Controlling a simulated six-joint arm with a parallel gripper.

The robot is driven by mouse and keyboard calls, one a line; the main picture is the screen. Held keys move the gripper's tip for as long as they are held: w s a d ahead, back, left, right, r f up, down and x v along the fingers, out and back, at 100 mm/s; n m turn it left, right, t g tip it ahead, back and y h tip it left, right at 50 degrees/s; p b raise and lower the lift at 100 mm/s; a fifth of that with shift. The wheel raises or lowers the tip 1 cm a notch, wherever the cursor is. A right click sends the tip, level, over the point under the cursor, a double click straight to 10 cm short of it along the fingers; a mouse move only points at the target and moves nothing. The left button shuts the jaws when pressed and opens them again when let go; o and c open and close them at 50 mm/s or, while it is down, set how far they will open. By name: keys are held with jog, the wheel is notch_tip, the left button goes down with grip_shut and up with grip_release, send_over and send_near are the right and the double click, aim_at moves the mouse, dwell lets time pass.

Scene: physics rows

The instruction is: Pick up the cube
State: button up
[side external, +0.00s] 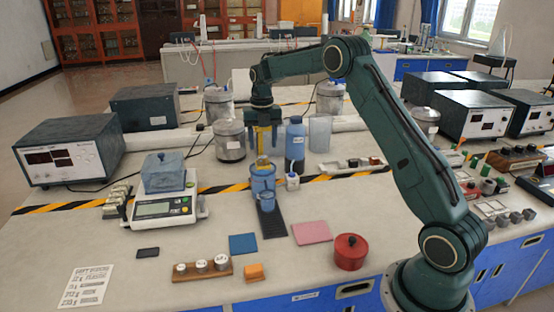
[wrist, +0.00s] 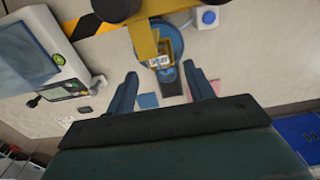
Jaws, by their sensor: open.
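A small orange block (side external: 254,272) lies near the front of the bench and is the most cube-like loose thing; I cannot tell for certain that it is the cube. My gripper (side external: 265,153) is well behind it, pointing down above a blue cup (side external: 262,178). In the wrist view my gripper (wrist: 164,80) has its two fingers spread, with nothing held between them. The blue cup (wrist: 176,44) shows just beyond the fingers, partly covered by a yellow part (wrist: 141,38). A small pale item (wrist: 160,62) shows at the cup; its shape is unclear.
A blue mug (side external: 267,202) stands on a dark strip (side external: 271,222) before the cup. A blue bottle (side external: 295,146) and small white bottle (side external: 292,182) are close right. A balance (side external: 165,207) is left, a red pot (side external: 350,252) front right. Blue and pink squares lie flat.

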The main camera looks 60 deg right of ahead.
aim_at(262, 156)
jog(key=shift+a+f, duration=0.1)
jog(key=shift+f, duration=2.35)
jog(key=shift+r, duration=0.1)
grip_shut()
jog(key=shift+w+r, duration=0.1)
jog(key=shift+r, duration=0.05)
notch_tip(262, 156, up, 20)
jog(key=shift+f, duration=0.2)
